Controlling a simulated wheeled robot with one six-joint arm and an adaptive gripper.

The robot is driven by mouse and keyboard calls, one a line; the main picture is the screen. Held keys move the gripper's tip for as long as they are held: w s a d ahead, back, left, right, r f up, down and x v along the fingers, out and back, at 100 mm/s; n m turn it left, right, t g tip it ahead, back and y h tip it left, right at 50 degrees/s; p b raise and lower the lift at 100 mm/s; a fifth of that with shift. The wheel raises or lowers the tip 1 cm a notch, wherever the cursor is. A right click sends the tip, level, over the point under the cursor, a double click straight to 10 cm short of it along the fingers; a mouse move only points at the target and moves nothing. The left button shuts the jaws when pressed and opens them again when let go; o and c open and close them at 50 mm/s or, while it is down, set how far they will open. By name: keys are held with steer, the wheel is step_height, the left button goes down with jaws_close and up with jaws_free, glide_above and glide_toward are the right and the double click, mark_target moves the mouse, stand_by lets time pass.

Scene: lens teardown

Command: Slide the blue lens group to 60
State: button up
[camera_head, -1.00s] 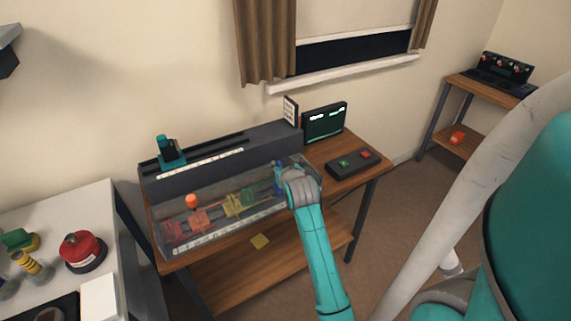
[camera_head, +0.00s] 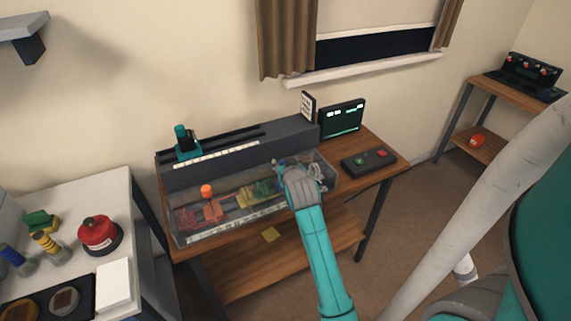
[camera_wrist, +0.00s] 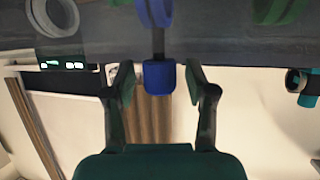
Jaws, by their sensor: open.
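The blue lens group shows in the wrist view as a blue ring (camera_wrist: 154,12) with a dark stem and a blue knob (camera_wrist: 158,77). My gripper (camera_wrist: 159,86) is open, with one finger on each side of the knob and gaps showing between. In the head view my gripper (camera_head: 291,172) is at the right part of the clear-walled lens bench (camera_head: 222,232) and hides most of the blue group. The scale (camera_head: 262,229) runs along the bench's front; its numbers are too small to read.
Green (camera_head: 265,188), yellow (camera_head: 247,197), orange (camera_head: 212,210) and red (camera_head: 187,219) groups stand left of my gripper in the bench. A pale ring (camera_head: 316,171) is to its right. A screen (camera_head: 343,117) and button box (camera_head: 368,160) stand further right.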

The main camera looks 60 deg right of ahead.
steer(key=shift+s+a, duration=0.1)
steer(key=v, duration=1.1)
steer(key=shift+s+a+r, duration=0.15)
steer(key=shift+a+r, duration=0.05)
steer(key=shift+r, duration=0.05)
steer(key=s+a+f+n+t+y, duration=0.1)
steer(key=s+a+f+n+y, duration=0.15)
steer(key=a, duration=0.45)
steer(key=s+a+f+n+t+y, duration=0.1)
steer(key=s+a+f, duration=0.1)
steer(key=a+f, duration=0.3)
steer(key=s+a+f+n+t+y, duration=0.1)
steer(key=s+a+f+n+t, duration=0.15)
steer(key=a, duration=0.55)
steer(key=s+a+r+n+y, duration=0.1)
steer(key=s+a+y, duration=0.1)
steer(key=s+a, duration=0.4)
steer(key=s+a+r+n+y, duration=0.1)
steer(key=s+a, duration=0.5)
steer(key=s, duration=0.7)
steer(key=shift+r+n+t+y, duration=0.2)
steer(key=shift+n+t+y, duration=0.35)
steer(key=shift+y, duration=0.6)
